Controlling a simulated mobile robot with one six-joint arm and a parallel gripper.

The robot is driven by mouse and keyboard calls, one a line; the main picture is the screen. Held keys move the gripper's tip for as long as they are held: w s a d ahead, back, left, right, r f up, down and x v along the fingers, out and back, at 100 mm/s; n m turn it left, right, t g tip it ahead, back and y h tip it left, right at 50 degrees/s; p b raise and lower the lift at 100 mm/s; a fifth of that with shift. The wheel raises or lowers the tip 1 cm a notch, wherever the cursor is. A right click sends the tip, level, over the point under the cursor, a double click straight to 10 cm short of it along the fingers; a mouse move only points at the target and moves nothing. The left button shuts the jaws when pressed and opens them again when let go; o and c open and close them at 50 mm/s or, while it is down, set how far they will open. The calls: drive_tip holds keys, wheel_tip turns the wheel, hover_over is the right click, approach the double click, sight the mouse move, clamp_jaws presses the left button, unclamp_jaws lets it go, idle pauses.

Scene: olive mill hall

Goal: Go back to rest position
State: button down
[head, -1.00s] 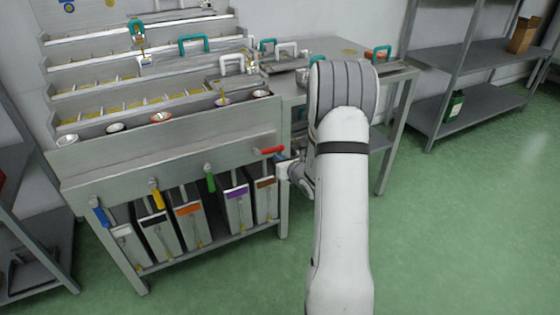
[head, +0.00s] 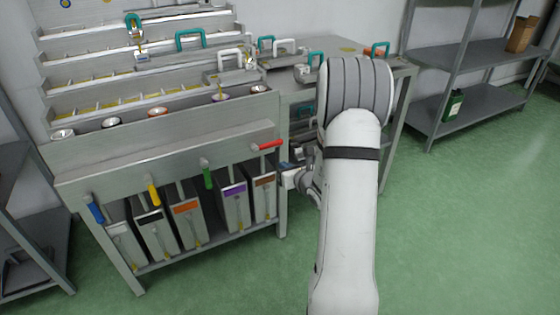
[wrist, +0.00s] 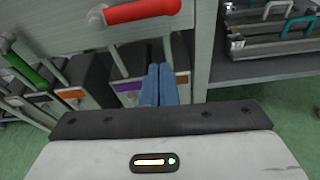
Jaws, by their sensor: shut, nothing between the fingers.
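My gripper (wrist: 159,86) shows in the wrist view with its two blue fingers pressed together and nothing between them. In the head view my arm hides most of it; part of it shows beside the right front leg of the steel bench (head: 160,160). A red lever handle (head: 267,146) on the bench front is just above and left of the gripper; it also shows at the top of the wrist view (wrist: 143,11). The fingers appear apart from it.
Blue (head: 95,212), yellow (head: 154,194) and green (head: 207,176) levers line the bench front. Below stand several grey bins with coloured labels, including a purple one (head: 233,197). A side table and grey shelving (head: 470,110) stand to the right. The green floor at front right is clear.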

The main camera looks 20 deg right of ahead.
drive_tip(key=p+v, duration=0.1)
drive_tip(key=v, duration=0.6)
drive_tip(key=s+a+r+n+g+y+p, duration=0.5)
drive_tip(key=a+r+n+p, duration=0.2)
drive_tip(key=a+r+n, duration=0.4)
drive_tip(key=s+a+r+n+g+y+p, duration=0.45)
drive_tip(key=a+r+n+p, duration=0.3)
drive_tip(key=a+r, duration=0.45)
drive_tip(key=s+a+r+n+g+h+p, duration=0.2)
drive_tip(key=s+r+n+g+h+p, duration=0.25)
drive_tip(key=s+r+n+p, duration=0.45)
drive_tip(key=s+d+r+n+t+h+p, duration=0.1)
drive_tip(key=s+d+r+n+h+p, duration=0.2)
drive_tip(key=s+d+r+n+h, duration=0.2)
drive_tip(key=r+n, duration=0.2)
drive_tip(key=n, duration=0.2)
drive_tip(key=shift+d+t+h, duration=0.25)
drive_tip(key=shift+t+h, duration=0.15)
